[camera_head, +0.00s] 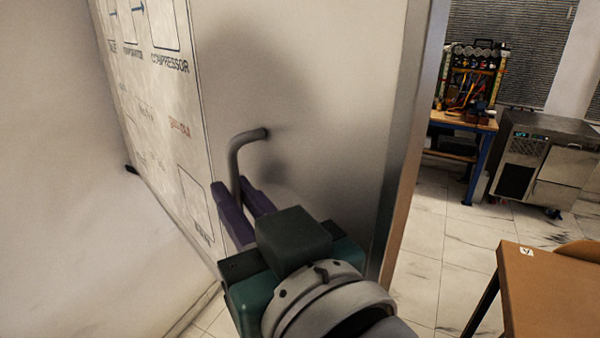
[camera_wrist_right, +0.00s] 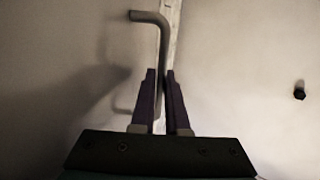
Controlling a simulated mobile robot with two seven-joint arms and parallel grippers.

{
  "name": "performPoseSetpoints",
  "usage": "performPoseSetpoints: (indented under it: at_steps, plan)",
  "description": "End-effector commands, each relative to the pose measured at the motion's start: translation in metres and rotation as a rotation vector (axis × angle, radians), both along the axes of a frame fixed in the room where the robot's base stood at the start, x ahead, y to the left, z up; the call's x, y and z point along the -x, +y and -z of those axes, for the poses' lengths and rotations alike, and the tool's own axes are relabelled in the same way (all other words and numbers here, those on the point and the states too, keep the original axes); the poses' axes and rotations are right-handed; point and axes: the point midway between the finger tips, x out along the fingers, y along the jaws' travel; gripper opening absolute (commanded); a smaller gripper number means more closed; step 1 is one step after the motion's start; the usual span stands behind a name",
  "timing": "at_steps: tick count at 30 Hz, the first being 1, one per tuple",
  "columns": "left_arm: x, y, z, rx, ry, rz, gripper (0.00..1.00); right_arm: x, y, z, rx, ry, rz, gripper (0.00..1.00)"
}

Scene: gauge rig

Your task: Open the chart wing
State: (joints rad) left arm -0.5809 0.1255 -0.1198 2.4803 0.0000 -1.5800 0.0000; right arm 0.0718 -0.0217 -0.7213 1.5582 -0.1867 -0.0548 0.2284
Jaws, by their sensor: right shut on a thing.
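The chart wing (camera_head: 150,105) is a pale panel at the left in the head view, with printed diagrams and words including "COMPRESSOR". A plain pale face (camera_head: 310,85) adjoins it on the right. A grey bent bar handle (camera_head: 235,158) stands on the plain face. My right gripper (camera_head: 245,190) has its purple fingers shut on the handle's lower part. In the right wrist view the handle (camera_wrist_right: 163,50) rises from between the fingers (camera_wrist_right: 161,85) and bends left at the top. Its lower end is partly hidden. My left gripper is not in view.
A metal-edged upright (camera_head: 400,150) bounds the plain face on the right. Beyond it are a workbench with equipment (camera_head: 470,80), a steel cabinet (camera_head: 545,160) and a brown table (camera_head: 550,290). Tiled floor (camera_head: 440,230) lies clear between them. A small black knob (camera_wrist_right: 299,90) shows in the wrist view.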

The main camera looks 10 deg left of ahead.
Motion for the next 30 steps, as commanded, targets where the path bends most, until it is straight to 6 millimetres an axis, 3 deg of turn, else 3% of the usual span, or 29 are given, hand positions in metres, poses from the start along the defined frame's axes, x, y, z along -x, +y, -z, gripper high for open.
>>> performPoseSetpoints:
  at_steps: [9, 10, 12, 23, 30]
  plan:
    - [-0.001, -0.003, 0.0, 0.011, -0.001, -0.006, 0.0, 0.0, 0.001, 0.003, 0.007, 0.008, 0.0, 0.0]
    - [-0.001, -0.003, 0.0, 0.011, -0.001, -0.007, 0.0, 0.0, 0.001, 0.003, 0.007, 0.008, 0.0, 0.16]
    - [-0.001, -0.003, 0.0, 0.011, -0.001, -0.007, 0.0, 0.0, 0.0, 0.003, 0.006, 0.007, 0.0, 0.24]
    - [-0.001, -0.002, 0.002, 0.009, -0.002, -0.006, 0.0, 0.004, -0.004, 0.003, 0.003, 0.004, 0.001, 0.24]
    - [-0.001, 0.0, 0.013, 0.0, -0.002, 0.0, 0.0, 0.031, -0.026, 0.006, 0.004, 0.005, 0.0, 0.24]
